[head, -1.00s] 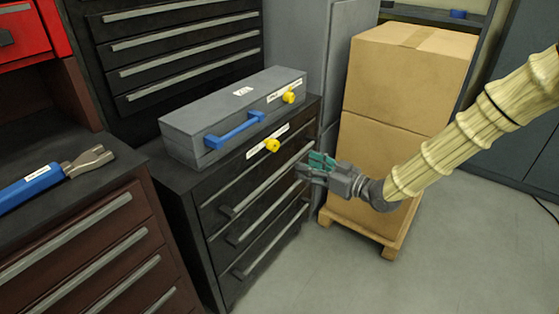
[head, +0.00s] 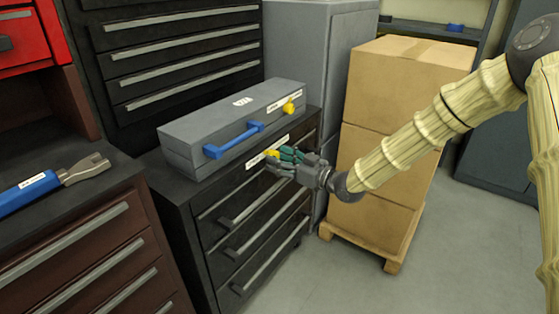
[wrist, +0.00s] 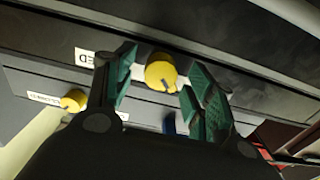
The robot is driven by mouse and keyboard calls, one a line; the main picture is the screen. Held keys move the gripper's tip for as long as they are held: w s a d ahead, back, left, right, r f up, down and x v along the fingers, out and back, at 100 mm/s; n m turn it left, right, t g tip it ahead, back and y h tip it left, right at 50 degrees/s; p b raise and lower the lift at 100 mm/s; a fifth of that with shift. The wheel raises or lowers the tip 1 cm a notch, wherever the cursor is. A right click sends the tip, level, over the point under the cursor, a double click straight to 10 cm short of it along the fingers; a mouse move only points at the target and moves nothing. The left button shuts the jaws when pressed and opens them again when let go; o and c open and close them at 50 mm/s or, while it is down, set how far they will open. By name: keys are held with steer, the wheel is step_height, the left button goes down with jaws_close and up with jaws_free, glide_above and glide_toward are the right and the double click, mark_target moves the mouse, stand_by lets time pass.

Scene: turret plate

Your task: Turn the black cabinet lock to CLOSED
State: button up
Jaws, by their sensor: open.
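The black cabinet (head: 205,210) has a yellow knob lock (head: 271,154) on the upper part of its front, with a white label strip beside it. In the wrist view the knob (wrist: 160,73) has a dark mark on its face, and a label ending in "ED" (wrist: 92,58) shows to its left. My gripper (head: 280,161) is open at the cabinet front, its green-padded fingers one on each side of the knob. Gaps seem to show between pads and knob; I cannot tell whether either touches. Part of the label strip is hidden by a finger.
A grey toolbox (head: 205,128) with a blue handle (head: 233,138) and its own yellow knob (head: 289,107) lies on the cabinet, just above my gripper. Drawer handles jut out below. Stacked cardboard boxes (head: 395,95) stand on a pallet at right. Open floor lies in front.

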steer(key=shift+w+a, duration=0.15)
steer(key=c, duration=1.1)
steer(key=shift+o, duration=0.2)
